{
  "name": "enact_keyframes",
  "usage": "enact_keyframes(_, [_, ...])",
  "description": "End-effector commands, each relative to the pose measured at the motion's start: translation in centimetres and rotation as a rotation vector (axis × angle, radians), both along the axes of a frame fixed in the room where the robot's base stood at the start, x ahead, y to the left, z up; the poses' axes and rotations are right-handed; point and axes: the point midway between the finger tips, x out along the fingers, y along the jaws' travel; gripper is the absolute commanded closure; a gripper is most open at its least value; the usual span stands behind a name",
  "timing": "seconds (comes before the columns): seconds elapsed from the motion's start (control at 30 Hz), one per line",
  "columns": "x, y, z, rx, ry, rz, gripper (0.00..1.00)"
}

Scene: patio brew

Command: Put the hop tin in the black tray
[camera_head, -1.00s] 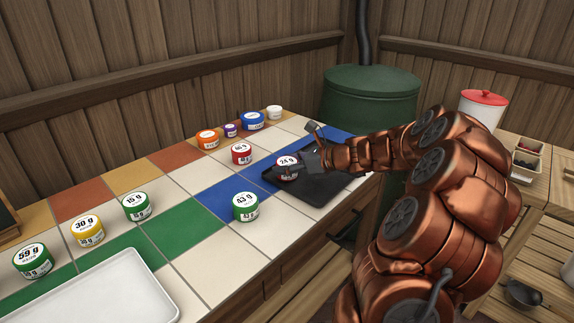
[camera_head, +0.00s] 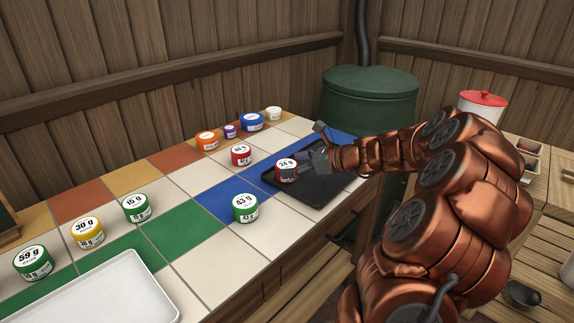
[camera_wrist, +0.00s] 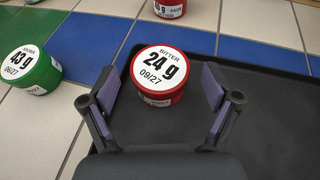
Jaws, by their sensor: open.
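A red tin with a white lid reading "BITTER 24 g 09/27" stands upright in the black tray, near the tray's left end; it shows in the head view as the red tin (camera_head: 286,170) and in the wrist view (camera_wrist: 158,75). The black tray (camera_head: 318,193) lies on the tiled counter, and its floor fills the right of the wrist view (camera_wrist: 265,120). My gripper (camera_wrist: 158,92) is open, its fingers apart on either side of and just short of the tin, with gaps showing at both sides. In the head view my gripper (camera_head: 305,160) is at the tin's right.
A green 43 g tin (camera_head: 245,208) and a red tin (camera_head: 241,155) stand outside the tray, close to it. Several other tins stand along the counter's back and left. A white tray (camera_head: 95,295) lies at front left. A green round vessel (camera_head: 370,105) stands behind the counter's right end.

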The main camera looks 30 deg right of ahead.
Motion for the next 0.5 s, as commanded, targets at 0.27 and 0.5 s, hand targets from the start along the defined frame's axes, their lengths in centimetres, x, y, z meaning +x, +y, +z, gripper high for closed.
enact_keyframes(0.27, [-4.5,-2.7,2.3,-0.002,0.0,-0.005,0.12])
enact_keyframes(0.5, [-7.0,-4.1,3.4,0.0,-0.001,-0.001,0.12])
